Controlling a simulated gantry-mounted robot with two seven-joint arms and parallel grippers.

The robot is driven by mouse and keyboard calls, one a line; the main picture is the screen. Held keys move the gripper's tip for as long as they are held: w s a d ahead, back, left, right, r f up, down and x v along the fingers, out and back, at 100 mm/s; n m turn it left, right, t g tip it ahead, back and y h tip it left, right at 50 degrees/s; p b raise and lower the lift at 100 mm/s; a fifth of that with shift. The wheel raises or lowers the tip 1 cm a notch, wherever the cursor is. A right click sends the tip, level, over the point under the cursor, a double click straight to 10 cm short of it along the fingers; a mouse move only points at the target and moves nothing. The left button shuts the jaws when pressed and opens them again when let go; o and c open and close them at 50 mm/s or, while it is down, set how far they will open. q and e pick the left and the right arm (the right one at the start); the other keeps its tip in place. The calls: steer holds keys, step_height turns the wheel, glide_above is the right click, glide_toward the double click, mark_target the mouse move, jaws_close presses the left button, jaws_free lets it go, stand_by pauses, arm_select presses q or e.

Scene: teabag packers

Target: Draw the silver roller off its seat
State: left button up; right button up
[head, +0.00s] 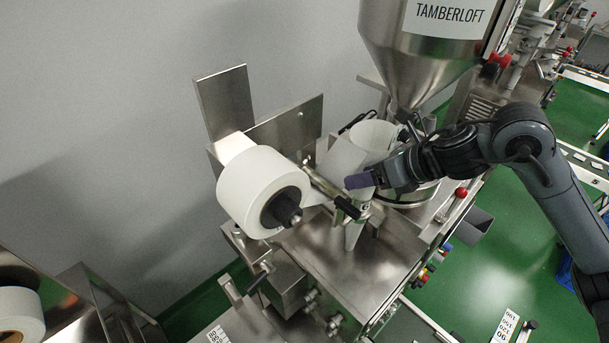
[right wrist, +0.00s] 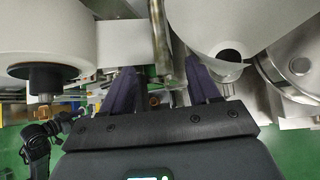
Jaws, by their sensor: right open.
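The silver roller (head: 327,187) is a thin metal bar with a black end, sticking out from the machine between the white paper roll and the pale film-covered tube. In the right wrist view the roller (right wrist: 158,32) comes down from the top edge toward the gap between my fingers. My right gripper (head: 358,181) is beside the roller's outer part in the head view. Its two purple fingers (right wrist: 161,82) are apart, with nothing visibly clamped between them. Whether a finger touches the roller cannot be told. My left gripper does not show.
The big white paper roll (head: 255,190) on its black hub is left of the roller. The pale tube (head: 348,152) stands close behind the gripper, under the steel hopper (head: 415,50). The steel machine top (head: 325,250) below is mostly bare.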

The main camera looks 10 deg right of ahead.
mark_target(329, 183)
steer(key=p+x, duration=0.1)
steer(key=x, duration=0.4)
steer(key=shift+w+a+f, duration=0.15)
steer(key=shift+w, duration=0.05)
steer(key=p+x, duration=0.2)
steer(key=x, duration=0.2)
steer(key=shift+w+a+f, duration=0.1)
steer(key=shift+w+a, duration=0.15)
steer(key=shift+w, duration=0.1)
steer(key=shift+w+a+f, duration=0.1)
steer(key=shift+w+f, duration=0.05)
steer(key=shift+f, duration=0.1)
jaws_close()
